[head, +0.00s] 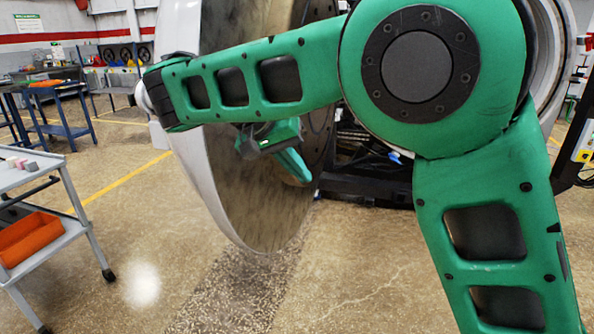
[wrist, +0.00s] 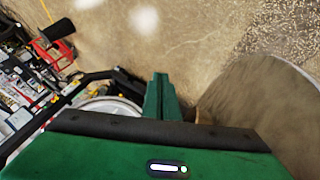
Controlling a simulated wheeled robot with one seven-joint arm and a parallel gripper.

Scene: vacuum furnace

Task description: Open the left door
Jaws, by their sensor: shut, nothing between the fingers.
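The left door (head: 235,205) is a large round metal disc with a pale rim. In the head view it stands at a steep angle, swung away from the furnace body (head: 553,45), with its brownish face visible. My gripper (head: 297,172) hangs in front of that face, below my green forearm, with its fingers together and empty. I cannot tell if it touches the door. In the wrist view the shut fingers (wrist: 160,92) point away over the floor, and the door (wrist: 275,115) curves in on the right. My arm hides the door's upper part and much of the furnace.
A grey cart (head: 45,180) with an orange bin (head: 28,238) stands at the left. A blue table (head: 65,120) is farther back. Dark framework (head: 365,185) lies behind my arm. The floor (head: 130,235) between cart and door is clear.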

